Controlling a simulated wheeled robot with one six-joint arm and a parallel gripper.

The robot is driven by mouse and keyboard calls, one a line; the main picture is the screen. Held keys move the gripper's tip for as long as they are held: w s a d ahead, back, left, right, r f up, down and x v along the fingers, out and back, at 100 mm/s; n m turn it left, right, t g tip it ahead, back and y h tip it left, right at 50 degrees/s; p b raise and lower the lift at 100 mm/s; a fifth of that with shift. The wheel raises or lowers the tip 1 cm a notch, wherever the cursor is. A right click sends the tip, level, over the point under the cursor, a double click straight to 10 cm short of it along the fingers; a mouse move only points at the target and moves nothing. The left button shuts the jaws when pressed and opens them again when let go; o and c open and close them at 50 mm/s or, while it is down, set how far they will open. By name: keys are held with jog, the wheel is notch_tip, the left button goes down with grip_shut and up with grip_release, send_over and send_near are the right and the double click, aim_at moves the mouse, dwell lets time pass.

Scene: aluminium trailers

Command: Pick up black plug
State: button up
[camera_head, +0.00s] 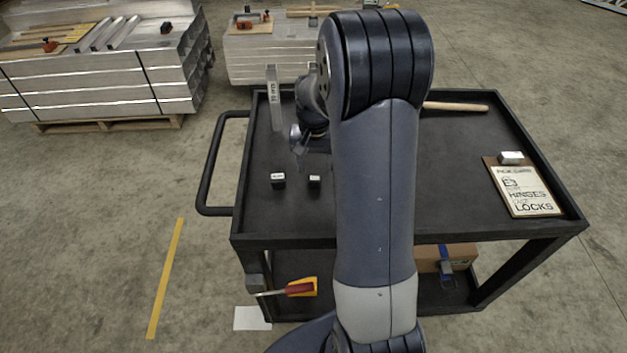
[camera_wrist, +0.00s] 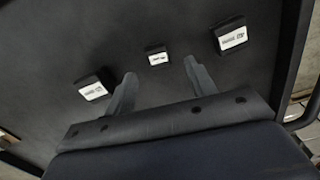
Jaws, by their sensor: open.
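Three small black blocks with white labels, which look like plugs, lie on the black cart top in the wrist view: one at left (camera_wrist: 92,86), a smaller one in the middle (camera_wrist: 157,56) and one at right (camera_wrist: 230,35). Their labels are too small to read. The head view shows two such blocks, a left one (camera_head: 278,180) and a smaller one (camera_head: 314,182); my arm probably hides the third. My gripper (camera_wrist: 159,69) is open and empty. The middle block lies just beyond the fingertips, in line with the gap. The head view shows the gripper (camera_head: 299,146) over the cart, partly hidden.
The cart (camera_head: 460,205) has a raised rim and a side handle (camera_head: 207,165). An upright metal bar (camera_head: 273,97) is behind the gripper. A clipboard (camera_head: 523,190) and a wooden handle (camera_head: 455,106) lie on the right. Aluminium stacks (camera_head: 100,90) stand behind.

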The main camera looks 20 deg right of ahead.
aim_at(314, 178)
jog(key=f, duration=0.5)
jog(key=shift+s+f+p, duration=0.2)
jog(key=shift+f+p, duration=0.1)
jog(key=shift+p, duration=0.1)
jog(key=shift+c, duration=0.2)
jog(key=c, duration=1)
